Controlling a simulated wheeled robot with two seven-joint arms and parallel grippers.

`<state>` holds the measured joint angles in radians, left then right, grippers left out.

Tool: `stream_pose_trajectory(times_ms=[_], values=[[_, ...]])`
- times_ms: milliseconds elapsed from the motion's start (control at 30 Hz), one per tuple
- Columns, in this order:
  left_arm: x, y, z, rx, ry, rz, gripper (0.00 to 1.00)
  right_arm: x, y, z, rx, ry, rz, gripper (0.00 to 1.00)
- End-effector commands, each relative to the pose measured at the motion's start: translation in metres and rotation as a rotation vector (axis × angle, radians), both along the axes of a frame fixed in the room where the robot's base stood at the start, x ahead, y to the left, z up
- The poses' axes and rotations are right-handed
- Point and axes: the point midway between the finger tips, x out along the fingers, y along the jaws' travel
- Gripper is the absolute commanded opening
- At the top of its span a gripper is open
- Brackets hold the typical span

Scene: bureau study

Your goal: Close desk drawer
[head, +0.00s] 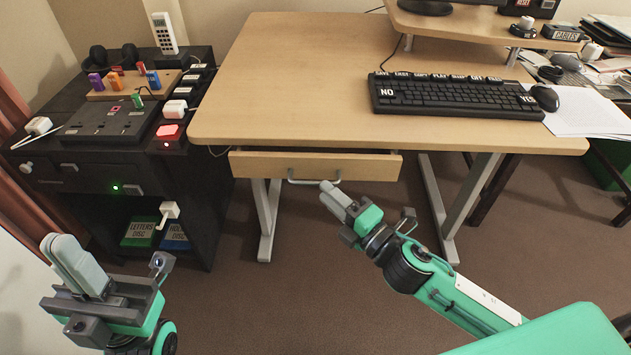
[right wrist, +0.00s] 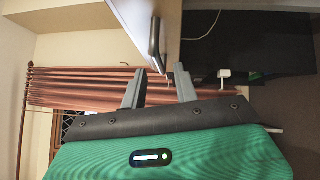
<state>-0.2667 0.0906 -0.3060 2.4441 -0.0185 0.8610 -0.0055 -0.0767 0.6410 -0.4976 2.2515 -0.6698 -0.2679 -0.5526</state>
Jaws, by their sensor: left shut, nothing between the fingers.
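The desk drawer (head: 260,166) is under the front edge of the wooden desk (head: 310,80). It appears slightly pulled out, with a thin gap along its top. Its metal handle (head: 312,181) is on the front panel and also shows in the right wrist view (right wrist: 156,45). My right gripper (head: 328,187) is just in front of the drawer, close to the handle's right end; I cannot tell whether it touches. Its fingers (right wrist: 159,85) stand apart, with nothing seen between them. My left gripper (head: 62,243) is shut and empty at the lower left, away from the drawer.
A black cabinet (head: 75,180) with gadgets on top stands left of the desk. A keyboard (head: 455,97) and mouse (head: 545,97) lie on the desktop. Desk legs (head: 266,222) flank the drawer area. The brown floor (head: 290,300) in front is clear.

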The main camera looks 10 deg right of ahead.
Motion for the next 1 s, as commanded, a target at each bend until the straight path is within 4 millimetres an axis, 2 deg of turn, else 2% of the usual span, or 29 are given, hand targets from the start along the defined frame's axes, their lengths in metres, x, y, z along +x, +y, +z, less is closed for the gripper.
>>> stream_pose_trajectory(times_ms=[200,400,833,867,1000], values=[[0.0,0.0,-0.001,0.0,0.001,0.0,0.0,0.022,0.012,0.004,0.0,-0.002,0.0,0.3],[0.001,0.0,-0.002,0.002,0.003,0.0,0.0,0.035,0.02,0.005,0.0,-0.001,0.0,0.3],[0.001,0.0,0.0,0.002,-0.002,0.0,0.0,0.04,0.023,0.006,-0.001,0.0,0.0,0.3],[0.001,0.0,0.0,0.002,-0.002,0.0,0.0,0.04,0.023,0.006,-0.001,0.0,0.0,0.28],[0.001,0.0,0.0,0.001,-0.002,0.0,0.0,0.04,0.023,0.006,-0.001,0.0,0.0,0.01]])
